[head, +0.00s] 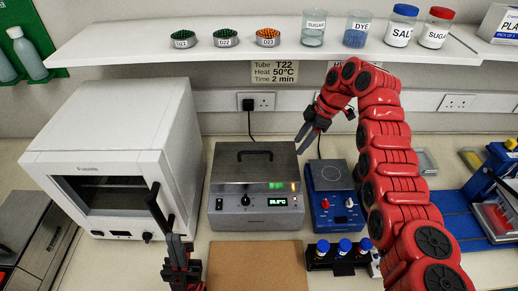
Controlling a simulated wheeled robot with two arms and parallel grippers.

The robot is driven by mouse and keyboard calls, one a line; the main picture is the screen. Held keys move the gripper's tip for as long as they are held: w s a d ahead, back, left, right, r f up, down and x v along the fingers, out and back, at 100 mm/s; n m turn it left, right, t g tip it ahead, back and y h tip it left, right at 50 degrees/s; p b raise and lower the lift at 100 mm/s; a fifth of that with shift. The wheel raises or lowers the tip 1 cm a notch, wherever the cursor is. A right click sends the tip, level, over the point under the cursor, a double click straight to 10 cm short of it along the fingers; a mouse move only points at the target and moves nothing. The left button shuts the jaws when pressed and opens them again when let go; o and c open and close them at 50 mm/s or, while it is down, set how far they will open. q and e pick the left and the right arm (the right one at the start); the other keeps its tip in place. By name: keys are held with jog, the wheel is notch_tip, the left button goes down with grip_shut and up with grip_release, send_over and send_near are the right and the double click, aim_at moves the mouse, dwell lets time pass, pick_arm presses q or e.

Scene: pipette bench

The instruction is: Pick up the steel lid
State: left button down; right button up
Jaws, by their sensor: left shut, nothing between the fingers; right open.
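The steel lid (255,167) is a flat grey plate with a black bar handle (255,154) on top. It lies on the grey heated bath (255,215), whose front shows a lit display and a knob. My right gripper (307,138) is open and empty, just right of the lid's far right corner, with its fingers pointing down and left. It appears apart from the handle. My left gripper (178,248) is shut and empty at the lower left, in front of the oven and left of the bath.
A white oven (120,130) stands left of the bath. A blue hotplate (336,195) stands close on its right. A shelf (270,50) with dishes and jars hangs above.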

jog(key=p, duration=0.3)
send_near(255, 153)
jog(key=x, duration=0.5)
jog(key=shift+w, duration=0.3)
jog(key=x, duration=0.4)
jog(key=shift+s+a+f, duration=0.1)
jog(key=shift+f, duration=0.25)
jog(key=shift+a+f, duration=0.1)
jog(key=shift+f, duration=0.2)
grip_shut()
